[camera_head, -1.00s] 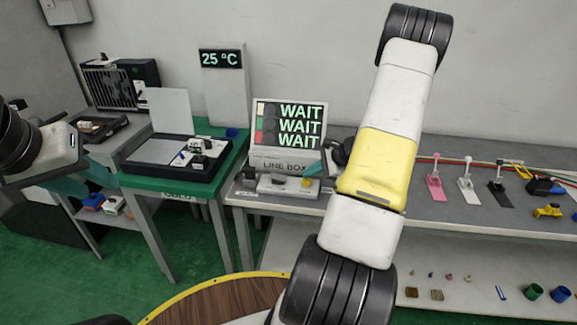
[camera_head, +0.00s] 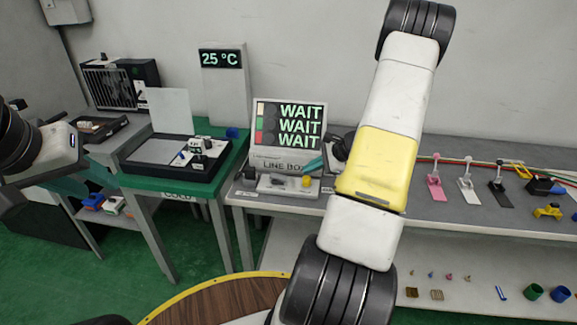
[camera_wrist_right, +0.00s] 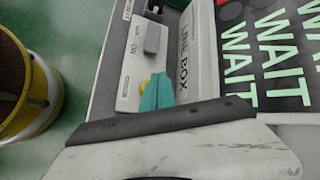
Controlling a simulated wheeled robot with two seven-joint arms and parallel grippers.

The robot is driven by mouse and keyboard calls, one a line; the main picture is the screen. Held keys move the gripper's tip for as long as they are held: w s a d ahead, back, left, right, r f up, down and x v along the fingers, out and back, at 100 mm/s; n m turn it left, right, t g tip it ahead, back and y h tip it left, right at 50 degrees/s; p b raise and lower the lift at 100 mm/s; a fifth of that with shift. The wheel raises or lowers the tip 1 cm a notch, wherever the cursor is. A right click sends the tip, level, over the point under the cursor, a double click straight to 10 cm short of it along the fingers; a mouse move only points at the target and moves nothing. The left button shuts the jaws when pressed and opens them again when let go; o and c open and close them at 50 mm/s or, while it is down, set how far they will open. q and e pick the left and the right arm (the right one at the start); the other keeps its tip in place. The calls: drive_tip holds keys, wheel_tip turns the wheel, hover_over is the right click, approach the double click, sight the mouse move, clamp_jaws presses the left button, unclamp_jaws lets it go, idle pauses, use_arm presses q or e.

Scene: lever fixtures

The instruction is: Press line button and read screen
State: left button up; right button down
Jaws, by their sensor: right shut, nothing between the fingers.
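The line box (camera_head: 283,163) stands on the grey bench, and its screen (camera_head: 289,125) reads "WAIT" on three lines. Coloured blocks run down the screen's left side. A low white control panel (camera_head: 268,186) in front carries a grey part and a yellow button (camera_head: 306,182). My right gripper (camera_head: 308,168) has teal fingers, shut and empty, just above the yellow button. In the right wrist view the teal fingers (camera_wrist_right: 157,92) largely cover the button; the "WAIT" text (camera_wrist_right: 238,55) shows sideways. My left gripper (camera_head: 72,165) is at the far left, its fingers partly hidden.
A green table (camera_head: 170,187) left of the bench holds a black tray. A display (camera_head: 221,58) behind reads 25 °C. Pink, white and black lever fixtures (camera_head: 467,183) stand to the right on the bench. My right arm hides the bench's middle.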

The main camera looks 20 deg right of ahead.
sight(309, 178)
drive_tip(key=shift+r, duration=0.1)
drive_tip(key=shift+r, duration=2.4)
drive_tip(key=s+a+r+n+g, duration=0.1)
drive_tip(key=s+a+r+n, duration=0.35)
drive_tip(key=a+r, duration=0.35)
drive_tip(key=s+a+r+n+g, duration=0.1)
drive_tip(key=s+a+r+n, duration=0.2)
drive_tip(key=a+r+n, duration=0.35)
drive_tip(key=s+a+r+n+h, duration=0.1)
drive_tip(key=s+a+r+n, duration=0.1)
drive_tip(key=s, duration=0.3)
drive_tip(key=s+a+r+n+h, duration=0.1)
drive_tip(key=s+a+r+n, duration=0.2)
drive_tip(key=s, duration=0.3)
drive_tip(key=s+a+r+n+t+h, duration=0.1)
drive_tip(key=s+a+r+n, duration=0.2)
drive_tip(key=s, duration=0.3)
drive_tip(key=shift+s+r+n+h, duration=0.2)
drive_tip(key=shift+n+h, duration=0.1)
drive_tip(key=shift+h, duration=0.1)
drive_tip(key=shift+d, duration=0.1)
